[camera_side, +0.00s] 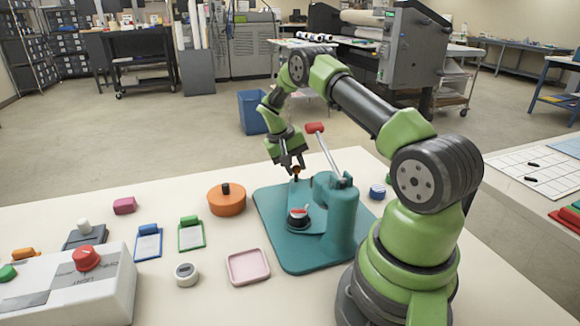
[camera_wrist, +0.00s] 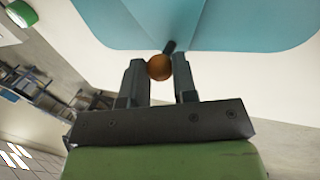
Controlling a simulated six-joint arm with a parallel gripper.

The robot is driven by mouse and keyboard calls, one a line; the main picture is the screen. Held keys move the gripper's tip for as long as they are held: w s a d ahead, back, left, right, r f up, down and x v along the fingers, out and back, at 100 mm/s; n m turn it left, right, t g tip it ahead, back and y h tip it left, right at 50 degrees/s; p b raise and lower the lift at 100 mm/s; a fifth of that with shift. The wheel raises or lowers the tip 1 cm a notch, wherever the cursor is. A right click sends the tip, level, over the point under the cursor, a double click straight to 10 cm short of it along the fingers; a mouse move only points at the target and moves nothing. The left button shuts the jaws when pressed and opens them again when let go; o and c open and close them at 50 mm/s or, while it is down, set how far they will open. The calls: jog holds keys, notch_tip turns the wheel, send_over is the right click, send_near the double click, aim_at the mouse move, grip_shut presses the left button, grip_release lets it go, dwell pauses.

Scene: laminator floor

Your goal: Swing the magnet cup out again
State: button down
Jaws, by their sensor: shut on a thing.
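A teal press (camera_side: 335,215) stands on a teal base plate (camera_side: 270,205) in the side view, with a raised lever ending in a red grip (camera_side: 315,128). My gripper (camera_side: 297,170) is shut on a brown-orange ball knob (camera_wrist: 159,67) at the far side of the base. In the wrist view my gripper (camera_wrist: 160,78) has a finger on each side of the knob, and a dark stem runs from it over the teal plate.
A control box with a red knob (camera_side: 87,259) stands front left. A blue round piece (camera_side: 377,191) is right of the press.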

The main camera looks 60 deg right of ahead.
jog(key=shift+s+d+m+g+y, duration=0.25)
jog(key=shift+s+d+m, duration=0.35)
jog(key=shift+m, duration=0.35)
jog(key=shift+s+d+m+g+y, duration=0.15)
jog(key=shift+s+d+m+y, duration=0.25)
jog(key=shift+s+m, duration=0.4)
jog(key=shift+s+d+m+y, duration=0.2)
jog(key=shift+s+m, duration=0.25)
jog(key=shift+m, duration=0.3)
jog(key=shift+s+d+m+y, duration=0.2)
jog(key=shift+s+m, duration=0.25)
jog(key=shift+m, duration=0.3)
jog(key=shift+s+d+m+y, duration=0.1)
jog(key=shift+s+m+y, duration=0.15)
jog(key=shift+s+m, duration=0.35)
jog(key=shift+m, duration=0.25)
jog(key=c, duration=0.9)
grip_release()
jog(key=v, duration=1)
jog(key=shift+w, duration=0.1)
